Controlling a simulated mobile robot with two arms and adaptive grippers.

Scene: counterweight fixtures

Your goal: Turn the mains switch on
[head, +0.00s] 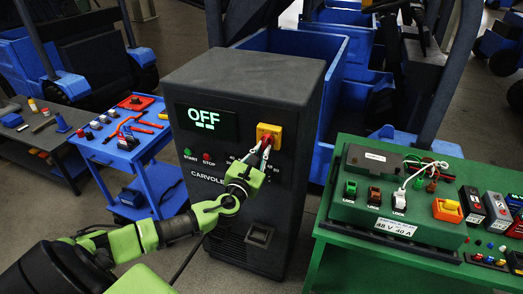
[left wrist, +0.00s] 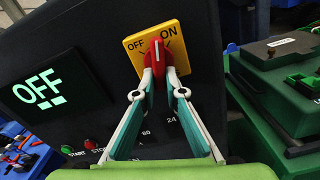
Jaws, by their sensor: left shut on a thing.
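The mains switch is a red rotary knob (left wrist: 155,62) on a yellow plate (left wrist: 139,45) marked OFF and ON. In the head view the yellow plate (head: 276,131) is at the upper right of the dark charger cabinet's front (head: 215,170). The green-lit display (head: 207,121) reads OFF, as it also does in the left wrist view (left wrist: 38,88). My left gripper (left wrist: 160,80) has its fingertips on both sides of the red knob and is shut on it. The fingertips partly hide the knob. My right gripper is not in view.
Green START and red STOP buttons (head: 208,157) are below the display. A green bench (head: 335,215) with a switch box stands close on the right. A blue tool cart (head: 100,150) stands on the left. Blue vehicles are behind the cabinet.

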